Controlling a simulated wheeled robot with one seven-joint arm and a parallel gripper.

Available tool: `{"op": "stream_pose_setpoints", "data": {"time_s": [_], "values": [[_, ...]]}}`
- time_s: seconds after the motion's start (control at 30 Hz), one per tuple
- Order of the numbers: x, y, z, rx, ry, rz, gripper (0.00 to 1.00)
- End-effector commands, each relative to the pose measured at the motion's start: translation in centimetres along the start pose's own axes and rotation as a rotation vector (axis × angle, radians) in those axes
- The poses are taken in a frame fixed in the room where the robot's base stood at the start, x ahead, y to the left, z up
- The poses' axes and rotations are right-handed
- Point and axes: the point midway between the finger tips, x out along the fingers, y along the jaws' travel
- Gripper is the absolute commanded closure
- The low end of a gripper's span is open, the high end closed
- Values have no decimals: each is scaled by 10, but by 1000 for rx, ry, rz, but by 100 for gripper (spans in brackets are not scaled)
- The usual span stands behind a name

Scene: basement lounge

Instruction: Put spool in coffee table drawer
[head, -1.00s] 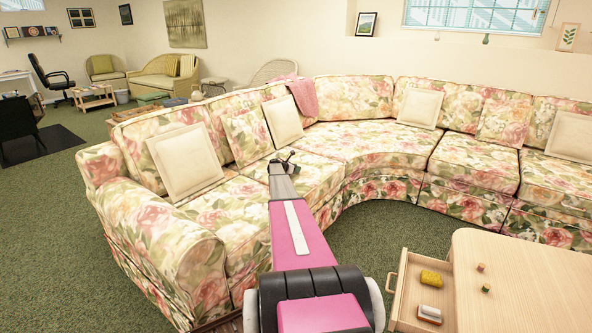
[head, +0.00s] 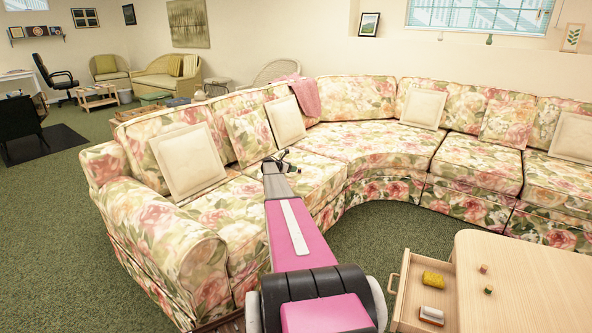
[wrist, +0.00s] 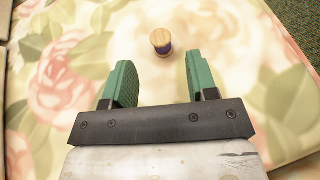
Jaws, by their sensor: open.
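The spool (wrist: 161,41), with a pale wooden top and a dark blue-purple side, stands on the floral sofa seat in the wrist view. My gripper (wrist: 160,85) is open, its two green fingers apart, with the spool beyond the fingertips and roughly between their lines. The coffee table (head: 530,285) stands at the lower right. Its drawer (head: 410,290) is pulled open toward the left and holds a yellow item (head: 433,279) and a white-topped item (head: 431,314).
The curved floral sofa (head: 400,150) fills the middle, with cream pillows (head: 188,160) and a pink throw (head: 305,96). Two small blocks (head: 483,268) lie on the coffee table top. Green carpet (head: 375,235) is clear between sofa and table.

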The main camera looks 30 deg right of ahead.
Motion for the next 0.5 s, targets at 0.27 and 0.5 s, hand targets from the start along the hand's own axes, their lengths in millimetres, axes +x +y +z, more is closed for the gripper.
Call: {"op": "stream_pose_setpoints", "data": {"time_s": [0.27, 0.5], "values": [[-50, -1, 0, 0, 1, 0, 46], [-41, -3, 10, 5, 95, -39, 46]]}}
